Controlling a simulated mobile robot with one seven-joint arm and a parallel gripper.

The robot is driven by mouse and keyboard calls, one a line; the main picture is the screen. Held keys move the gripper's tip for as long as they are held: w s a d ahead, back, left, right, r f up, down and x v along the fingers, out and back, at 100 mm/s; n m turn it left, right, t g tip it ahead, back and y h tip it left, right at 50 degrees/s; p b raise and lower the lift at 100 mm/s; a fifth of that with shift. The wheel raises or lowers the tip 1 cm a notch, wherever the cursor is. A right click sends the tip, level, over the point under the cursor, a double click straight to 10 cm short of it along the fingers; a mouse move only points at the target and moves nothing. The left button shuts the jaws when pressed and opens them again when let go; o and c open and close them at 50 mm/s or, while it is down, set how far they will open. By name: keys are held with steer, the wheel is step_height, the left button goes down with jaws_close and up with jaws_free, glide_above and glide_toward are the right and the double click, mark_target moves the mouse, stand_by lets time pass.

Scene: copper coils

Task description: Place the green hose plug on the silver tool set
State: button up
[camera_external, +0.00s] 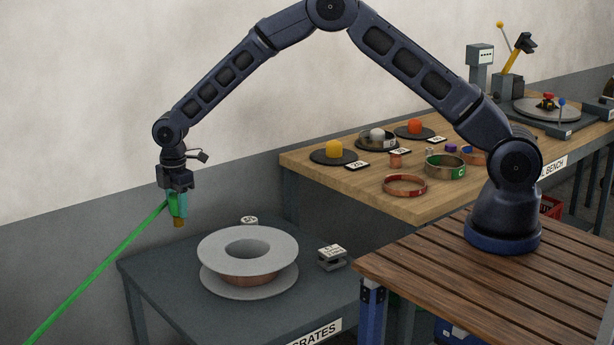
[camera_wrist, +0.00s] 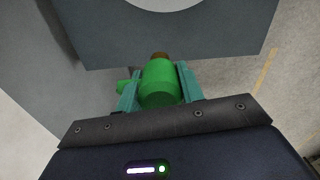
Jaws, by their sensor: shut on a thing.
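My gripper (camera_external: 178,208) points down at the left of the external view. Its teal fingers are shut on the green hose plug (camera_wrist: 158,82), one on each side in the wrist view. The plug has a brown tip pointing down, and in the external view a green hose (camera_external: 100,267) runs from it to the lower left. I cannot make out for sure which thing is the silver tool set.
A grey spool with a copper coil (camera_external: 248,247) stands on the crates table (camera_external: 160,283). A small labelled grey block (camera_external: 331,257) sits right of it. A wooden bench (camera_external: 340,185) behind holds rings, dark discs and coloured pieces. The crates table's near left part is clear.

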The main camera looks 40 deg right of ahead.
steer(key=d+r+m, duration=0.1)
steer(key=d+r, duration=0.1)
steer(key=d, duration=0.9)
step_height(320, 180, up, 3)
steer(key=m, duration=0.3)
glide_above(332, 250)
step_height(332, 250, down, 20)
steer(key=shift+d+f, duration=0.1)
steer(key=o, duration=0.6)
steer(key=shift+f, duration=0.15)
steer(key=o, duration=0.5)
steer(key=shift+c, duration=0.2)
